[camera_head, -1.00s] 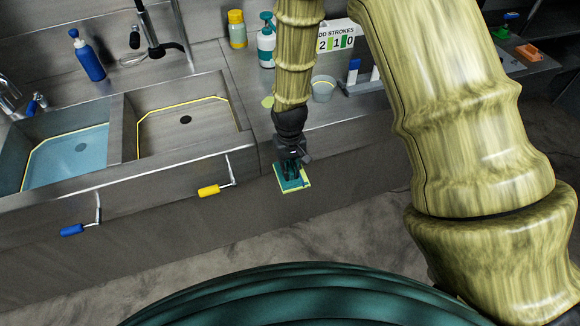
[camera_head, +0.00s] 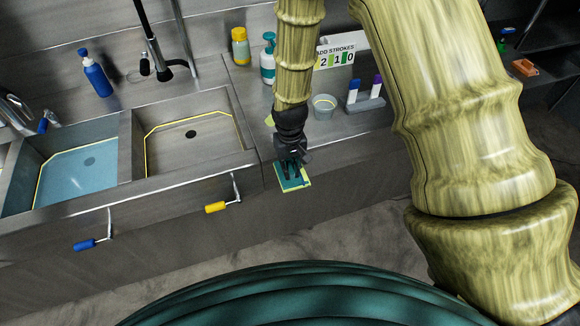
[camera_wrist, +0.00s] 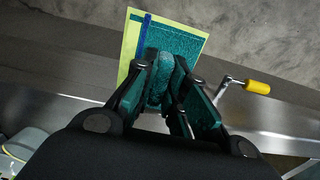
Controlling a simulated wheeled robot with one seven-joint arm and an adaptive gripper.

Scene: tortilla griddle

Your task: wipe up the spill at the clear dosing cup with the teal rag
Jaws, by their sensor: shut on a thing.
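The teal rag (camera_head: 294,177) has a yellow-green border and hangs in my gripper (camera_head: 291,165), which is shut on it. In the wrist view the rag (camera_wrist: 190,42) spreads out beyond the fingers (camera_wrist: 165,92), with a blue stripe along one side. In the head view they appear in front of the counter's front edge, apart from the cup. The clear dosing cup (camera_head: 323,106) stands upright on the counter, right of my forearm. A pale yellow-green spill (camera_head: 269,120) shows left of my forearm, which partly hides it.
Two sink basins lie left, the left one (camera_head: 75,180) bluish, the right one (camera_head: 195,150) bare. Blue (camera_head: 85,244) and yellow (camera_head: 216,207) handles stick out in front.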

